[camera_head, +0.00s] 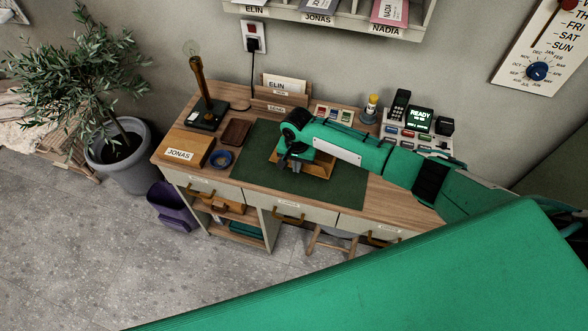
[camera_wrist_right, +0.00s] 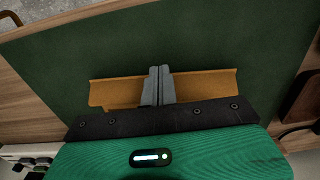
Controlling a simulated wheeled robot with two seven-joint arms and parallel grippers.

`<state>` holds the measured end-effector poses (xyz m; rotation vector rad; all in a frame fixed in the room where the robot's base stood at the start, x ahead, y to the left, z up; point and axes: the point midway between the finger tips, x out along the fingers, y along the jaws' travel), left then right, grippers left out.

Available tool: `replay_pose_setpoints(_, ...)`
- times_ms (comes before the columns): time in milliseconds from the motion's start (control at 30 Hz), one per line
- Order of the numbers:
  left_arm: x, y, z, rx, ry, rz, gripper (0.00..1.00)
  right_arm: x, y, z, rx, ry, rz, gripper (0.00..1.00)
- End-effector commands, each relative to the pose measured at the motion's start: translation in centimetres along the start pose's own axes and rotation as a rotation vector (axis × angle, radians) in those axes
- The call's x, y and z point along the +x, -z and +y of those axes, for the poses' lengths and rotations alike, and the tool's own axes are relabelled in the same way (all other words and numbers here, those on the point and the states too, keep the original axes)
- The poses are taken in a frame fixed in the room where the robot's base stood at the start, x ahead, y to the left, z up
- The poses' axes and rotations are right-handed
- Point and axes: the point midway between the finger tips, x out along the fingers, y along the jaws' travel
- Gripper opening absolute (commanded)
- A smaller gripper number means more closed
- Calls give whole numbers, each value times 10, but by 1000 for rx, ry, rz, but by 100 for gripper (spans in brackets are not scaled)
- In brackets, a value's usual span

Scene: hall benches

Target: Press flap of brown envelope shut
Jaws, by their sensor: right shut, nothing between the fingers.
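The brown envelope (camera_head: 318,175) lies on the dark green desk mat (camera_head: 258,150), partly hidden under my right gripper. In the right wrist view the envelope (camera_wrist_right: 207,86) is a brown strip on both sides of the fingers, with its near part hidden by the gripper body. A raised edge runs along it, but I cannot tell how far the flap stands open. My right gripper (camera_head: 288,163) is shut and empty. In the wrist view its fingertips (camera_wrist_right: 159,69) are together over the middle of the envelope; contact is unclear. My left gripper is not in view.
Left of the mat are a box marked JONAS (camera_head: 190,143), a blue dish (camera_head: 222,158), a dark brown tray (camera_head: 236,132) and a lamp (camera_head: 207,115). A letter holder (camera_head: 283,98) stands behind. A READY display (camera_head: 420,118) stands at right. Front mat is clear.

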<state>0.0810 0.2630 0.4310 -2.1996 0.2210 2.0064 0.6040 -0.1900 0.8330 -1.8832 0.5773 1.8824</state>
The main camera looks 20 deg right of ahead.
Motion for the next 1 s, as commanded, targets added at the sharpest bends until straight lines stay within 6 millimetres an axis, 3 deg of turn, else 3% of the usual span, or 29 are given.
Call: replay_pose_setpoints(1000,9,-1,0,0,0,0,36,0,39,4,0,0,-1,0)
